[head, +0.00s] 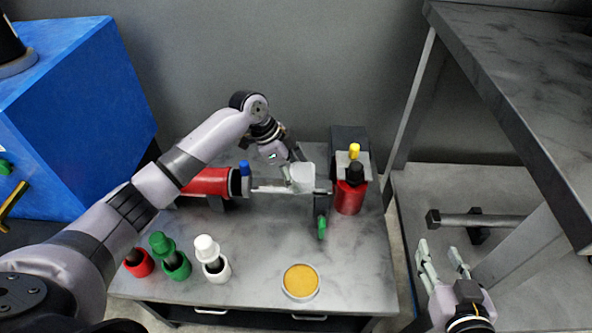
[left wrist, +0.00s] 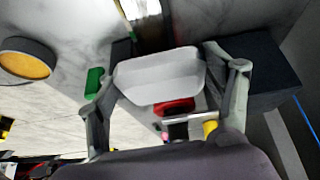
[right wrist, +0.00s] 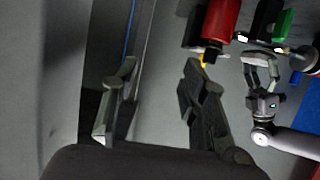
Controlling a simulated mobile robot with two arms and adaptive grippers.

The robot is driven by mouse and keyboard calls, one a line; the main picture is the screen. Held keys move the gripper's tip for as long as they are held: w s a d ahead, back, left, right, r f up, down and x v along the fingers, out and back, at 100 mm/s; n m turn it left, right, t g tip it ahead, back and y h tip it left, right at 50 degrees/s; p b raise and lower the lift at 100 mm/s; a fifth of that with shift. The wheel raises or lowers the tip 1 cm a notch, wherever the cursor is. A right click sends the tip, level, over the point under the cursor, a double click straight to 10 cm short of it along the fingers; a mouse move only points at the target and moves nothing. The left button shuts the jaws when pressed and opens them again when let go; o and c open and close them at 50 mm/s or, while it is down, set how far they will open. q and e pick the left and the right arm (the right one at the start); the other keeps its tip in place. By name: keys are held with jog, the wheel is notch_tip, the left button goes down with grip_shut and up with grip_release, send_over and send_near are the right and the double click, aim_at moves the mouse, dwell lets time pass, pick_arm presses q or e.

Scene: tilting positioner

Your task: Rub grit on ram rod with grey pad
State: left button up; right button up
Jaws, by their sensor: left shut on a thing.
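The ram is a red cylinder (head: 208,182) lying on the table, with a blue-topped part at its right end. Its shiny rod (head: 270,189) runs right from there. The pale grey pad (head: 303,178) is at the rod's right part; it also fills the gap between the fingers in the left wrist view (left wrist: 160,75). My left gripper (head: 293,172) is shut on the pad, reaching in from behind the rod. I cannot tell whether pad and rod touch. Grit cannot be made out. My right gripper (head: 443,261) is open and empty, right of the table.
A red bottle (head: 350,196) and a dark box (head: 349,141) stand right of the rod, near a green handle (head: 321,227). Red, green (head: 174,259) and white (head: 214,262) bottles and a round orange-filled dish (head: 300,281) line the front. A tall grey bench (head: 530,70) rises at right.

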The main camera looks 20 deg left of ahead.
pick_arm(q)
jog(key=shift+f, duration=0.2)
pick_arm(e)
jog(key=shift+w+r, duration=0.1)
jog(key=shift+r, duration=0.05)
pick_arm(q)
jog(key=shift+f, duration=0.2)
pick_arm(e)
jog(key=shift+w+a+r+t, duration=0.1)
jog(key=shift+w+r+t, duration=0.05)
jog(key=shift+r+t, duration=0.15)
pick_arm(q)
jog(key=shift+f, duration=0.25)
pick_arm(e)
jog(key=shift+w+r, duration=0.1)
jog(key=shift+r, duration=0.15)
